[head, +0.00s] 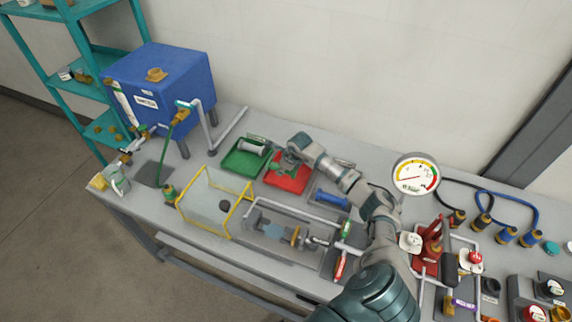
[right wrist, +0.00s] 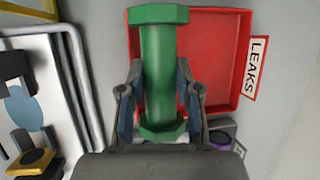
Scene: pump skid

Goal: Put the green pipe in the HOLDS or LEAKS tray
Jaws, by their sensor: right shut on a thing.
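My right gripper (right wrist: 159,75) is shut on the green pipe (right wrist: 160,45), with a finger on each side of its middle. The pipe is over the red tray (right wrist: 218,60), which bears a LEAKS label (right wrist: 257,68); I cannot tell whether it touches the tray floor. In the head view the right arm reaches to the red tray (head: 287,184), and the gripper (head: 285,163) and green pipe (head: 284,171) are small there. The green tray (head: 233,166) stands just left with a pale grey pipe (head: 252,147) in it. My left gripper is out of view.
A blue pipe (head: 333,200) lies right of the red tray. A yellow-framed clear guard (head: 213,203) and a pipe rig (head: 290,232) stand in front. A blue tank (head: 160,90) is at back left. A round gauge (head: 415,173) is right of the arm.

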